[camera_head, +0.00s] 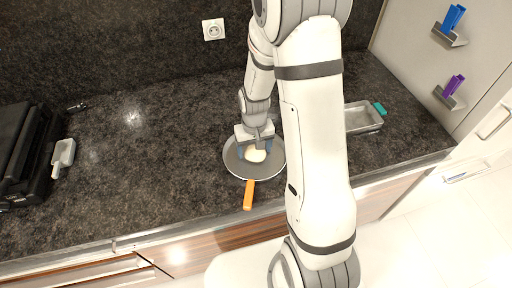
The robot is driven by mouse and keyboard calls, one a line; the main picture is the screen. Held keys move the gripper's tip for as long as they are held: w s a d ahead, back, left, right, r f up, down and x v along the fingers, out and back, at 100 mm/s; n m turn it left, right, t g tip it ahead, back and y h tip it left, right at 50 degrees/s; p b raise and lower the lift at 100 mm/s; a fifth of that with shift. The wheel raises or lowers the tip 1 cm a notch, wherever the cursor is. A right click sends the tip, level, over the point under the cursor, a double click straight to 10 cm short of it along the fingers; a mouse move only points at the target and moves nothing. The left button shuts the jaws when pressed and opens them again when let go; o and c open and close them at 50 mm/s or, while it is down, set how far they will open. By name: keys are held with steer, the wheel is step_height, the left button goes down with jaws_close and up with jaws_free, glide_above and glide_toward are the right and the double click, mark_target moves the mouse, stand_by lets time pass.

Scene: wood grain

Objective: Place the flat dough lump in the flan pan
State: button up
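A pale, flat dough lump (256,155) shows inside a round, grey shallow pan (235,171) with an orange handle (249,195), on the dark counter. This is the only round pan in view, and seems to be the flan pan. My gripper (255,151) points down over the pan, right at the dough. One blue fingertip shows to the left of the dough; the other side is hard to make out. I cannot tell whether the fingers touch the dough or whether the dough rests on the pan's bottom.
A rectangular metal tin (362,117) with a teal end stands to the right, partly behind my arm. A black appliance (25,150) and a small white scoop-like tray (63,155) are at the left. A wall socket (213,29) is behind.

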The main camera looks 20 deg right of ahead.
steer(key=shift+o, duration=0.2)
step_height(320, 180, up, 11)
steer(key=b, duration=0.1)
steer(key=s+r+t, duration=0.3)
steer(key=s+r, duration=1)
steer(key=s, duration=0.3)
steer(key=shift+s+d+t, duration=0.15)
steer(key=shift+s+t, duration=0.05)
steer(key=shift+t, duration=0.1)
steer(key=shift+f, duration=0.1)
steer(key=shift+f+b, duration=0.5)
